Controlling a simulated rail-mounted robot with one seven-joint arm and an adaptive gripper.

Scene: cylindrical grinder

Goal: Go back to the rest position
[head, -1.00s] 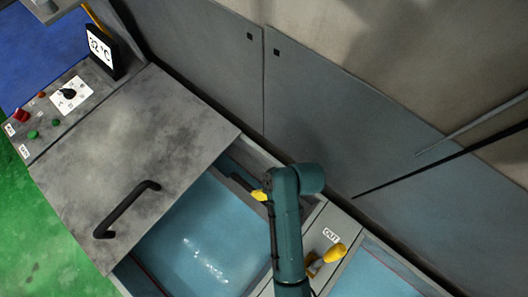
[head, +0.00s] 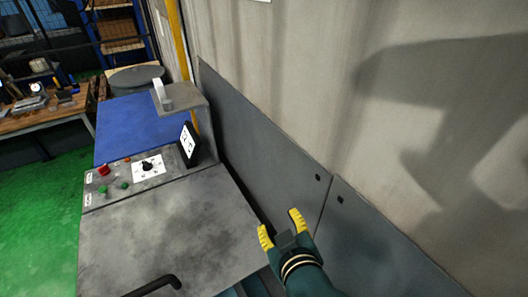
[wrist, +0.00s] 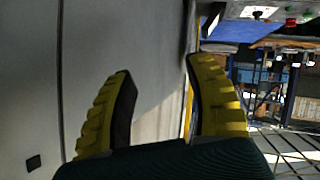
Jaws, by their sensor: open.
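My gripper (head: 281,231) has two yellow ridged fingers on a dark green arm. In the head view it is raised over the right edge of the grey machine cover (head: 165,235), in front of the grey wall panels. The fingers are spread apart with nothing between them. In the wrist view my gripper (wrist: 160,95) also shows open and empty, with a plain grey panel behind the fingers.
A black handle (head: 155,287) is on the cover. Grey wall panels (head: 265,150) stand close behind my gripper. A workbench (head: 45,122) is far left.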

